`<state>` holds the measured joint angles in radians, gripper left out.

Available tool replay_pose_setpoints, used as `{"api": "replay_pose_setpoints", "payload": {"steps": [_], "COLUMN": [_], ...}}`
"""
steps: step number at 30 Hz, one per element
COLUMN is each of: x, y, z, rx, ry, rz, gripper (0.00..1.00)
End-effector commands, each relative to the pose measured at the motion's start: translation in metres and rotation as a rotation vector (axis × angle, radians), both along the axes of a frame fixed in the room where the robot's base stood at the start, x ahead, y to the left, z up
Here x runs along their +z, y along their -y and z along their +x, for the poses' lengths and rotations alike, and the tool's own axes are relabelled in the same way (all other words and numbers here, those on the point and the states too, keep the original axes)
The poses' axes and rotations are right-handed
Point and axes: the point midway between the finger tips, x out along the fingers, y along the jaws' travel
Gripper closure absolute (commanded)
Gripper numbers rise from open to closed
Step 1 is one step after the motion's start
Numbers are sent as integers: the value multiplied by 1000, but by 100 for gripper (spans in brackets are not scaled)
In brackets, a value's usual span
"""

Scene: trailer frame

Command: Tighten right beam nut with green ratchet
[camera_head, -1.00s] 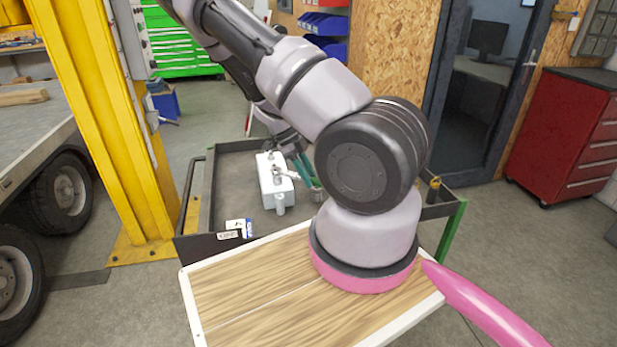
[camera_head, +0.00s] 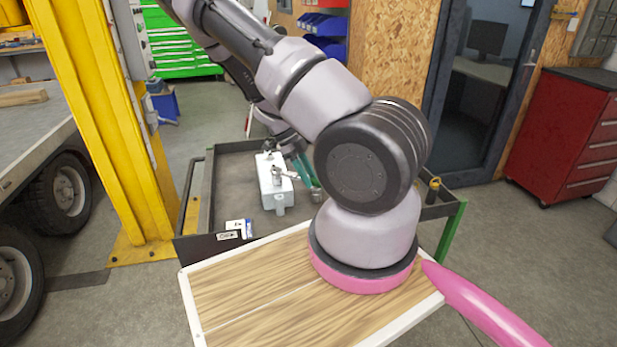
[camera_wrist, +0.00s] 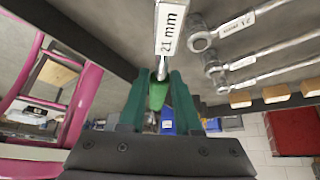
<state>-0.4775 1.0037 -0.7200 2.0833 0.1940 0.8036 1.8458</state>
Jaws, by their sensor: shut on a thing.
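My gripper (camera_wrist: 157,98) is shut on the green handle (camera_wrist: 158,92) of a ratchet. Its metal shaft carries a white "21 mm" label (camera_wrist: 170,30) and runs out of the top of the wrist view.
Several labelled wrenches (camera_wrist: 235,30) show in the wrist view. A yellow post (camera_head: 100,120) stands left; a red cabinet (camera_head: 565,140) is right.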

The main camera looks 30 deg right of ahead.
Motion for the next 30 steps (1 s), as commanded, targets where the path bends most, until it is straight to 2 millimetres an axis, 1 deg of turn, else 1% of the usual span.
{"api": "replay_pose_setpoints", "payload": {"steps": [10, 20, 30], "x": [0, 8, 9], "y": [0, 0, 0], "z": [0, -1, -1], "rx": [0, -1, -1], "ry": [0, 0, 0], "rz": [0, 0, 0], "gripper": [100, 100, 100]}}
